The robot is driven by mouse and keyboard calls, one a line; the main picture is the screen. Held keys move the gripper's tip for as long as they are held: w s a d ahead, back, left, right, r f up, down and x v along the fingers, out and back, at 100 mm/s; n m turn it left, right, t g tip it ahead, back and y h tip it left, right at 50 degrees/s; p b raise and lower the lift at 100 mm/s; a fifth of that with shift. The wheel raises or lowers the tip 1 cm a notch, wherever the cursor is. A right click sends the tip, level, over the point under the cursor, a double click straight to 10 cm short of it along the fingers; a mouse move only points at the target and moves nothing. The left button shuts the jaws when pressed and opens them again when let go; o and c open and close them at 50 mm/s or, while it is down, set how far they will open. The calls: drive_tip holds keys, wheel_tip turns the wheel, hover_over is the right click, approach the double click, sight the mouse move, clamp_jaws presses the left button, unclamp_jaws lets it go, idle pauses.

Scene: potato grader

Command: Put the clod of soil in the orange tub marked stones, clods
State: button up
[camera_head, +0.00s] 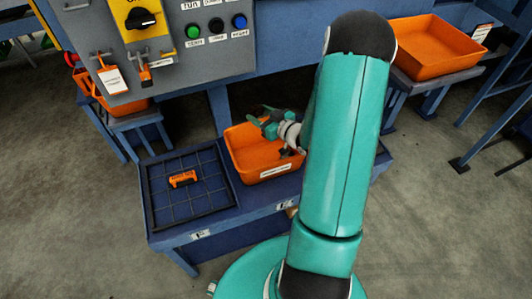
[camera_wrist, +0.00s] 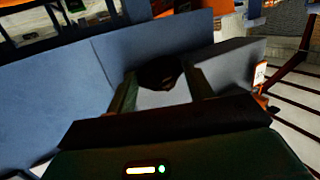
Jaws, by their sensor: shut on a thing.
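A dark brown clod (camera_wrist: 160,72) sits between the two fingers of my gripper (camera_wrist: 163,90) in the wrist view. The fingers are shut on it. In the head view my gripper (camera_head: 286,151) appears small and partly hidden behind my own teal arm, over the right side of an orange tub (camera_head: 245,155) on the blue bench. This tub has a white label on its front, too small to read. I cannot tell the gripper's height above the tub.
A dark gridded tray (camera_head: 160,212) with an orange piece (camera_head: 183,179) lies left of the tub. Another orange tub (camera_head: 440,68) stands on a stand at back right. A grey control panel (camera_head: 200,60) rises behind the bench. Blue legs and frames stand around the floor.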

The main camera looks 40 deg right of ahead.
wheel_tip(320, 180, down, 6)
drive_tip(key=s+d, duration=0.2)
drive_tip(key=shift+s, duration=0.2)
idle(0.3)
drive_tip(key=o, duration=1.1)
drive_tip(key=v, duration=1.3)
drive_tip(key=shift+s+d, duration=0.2)
drive_tip(key=shift+s, duration=0.15)
